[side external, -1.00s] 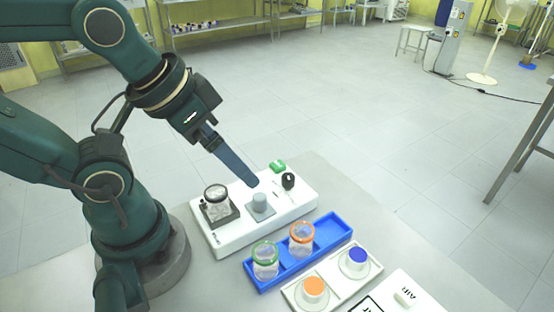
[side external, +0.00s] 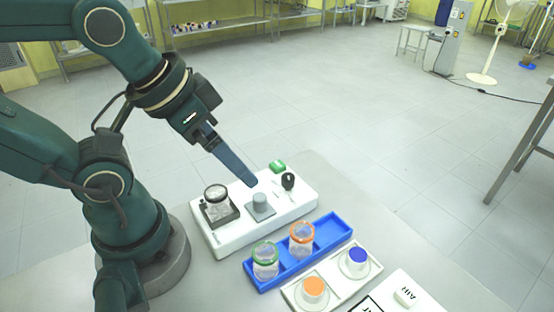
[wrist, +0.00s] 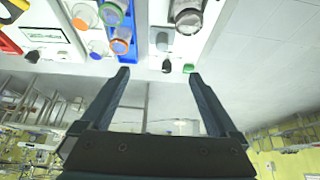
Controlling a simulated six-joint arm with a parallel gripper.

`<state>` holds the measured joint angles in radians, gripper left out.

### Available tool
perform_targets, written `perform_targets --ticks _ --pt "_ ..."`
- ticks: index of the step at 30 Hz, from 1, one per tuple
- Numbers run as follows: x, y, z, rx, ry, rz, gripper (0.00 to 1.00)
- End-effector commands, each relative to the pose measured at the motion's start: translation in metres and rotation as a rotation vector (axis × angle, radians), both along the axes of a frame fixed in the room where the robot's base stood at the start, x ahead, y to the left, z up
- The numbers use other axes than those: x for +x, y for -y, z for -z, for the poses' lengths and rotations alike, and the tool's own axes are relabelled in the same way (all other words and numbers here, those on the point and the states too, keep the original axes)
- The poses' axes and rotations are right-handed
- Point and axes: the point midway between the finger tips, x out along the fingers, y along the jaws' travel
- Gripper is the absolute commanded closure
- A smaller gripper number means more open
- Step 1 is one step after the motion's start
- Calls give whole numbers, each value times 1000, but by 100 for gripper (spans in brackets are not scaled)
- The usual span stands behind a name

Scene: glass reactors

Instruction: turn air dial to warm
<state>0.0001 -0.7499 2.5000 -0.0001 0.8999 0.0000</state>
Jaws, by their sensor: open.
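The air panel (side external: 425,296) is a white plate marked AIR at the bottom right of the side view, cut off by the frame's lower edge. Its air dial (side external: 404,298) is a small pale knob, and its setting is too small to read. In the wrist view a white panel with a black-framed label (wrist: 43,34) lies at the upper left. My gripper (side external: 254,184) is open and empty, raised above the white reactor base and well to the left of the dial. In the wrist view its two fingers (wrist: 159,73) are apart with nothing between them.
The white base (side external: 225,241) carries a glass vessel (side external: 216,200), a grey knob (side external: 260,201) and a black knob (side external: 288,180). A blue tray (side external: 331,230) holds green- and orange-rimmed jars. A white tray (side external: 329,286) holds orange and blue caps, between the blue tray and air panel.

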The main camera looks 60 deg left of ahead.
Motion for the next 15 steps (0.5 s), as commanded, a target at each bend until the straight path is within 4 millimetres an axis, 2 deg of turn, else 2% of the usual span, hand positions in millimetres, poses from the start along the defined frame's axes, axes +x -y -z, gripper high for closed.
perform_targets --ticks 1,2,5,8,15 --pt "0 0 0 -2 0 -4 27" --pt "0 0 0 -6 -2 -11 38" --pt "2 0 -7 -29 5 -59 38" --pt "13 -2 -18 -55 -13 -120 38" --pt "51 -6 -27 -100 -132 -273 38"
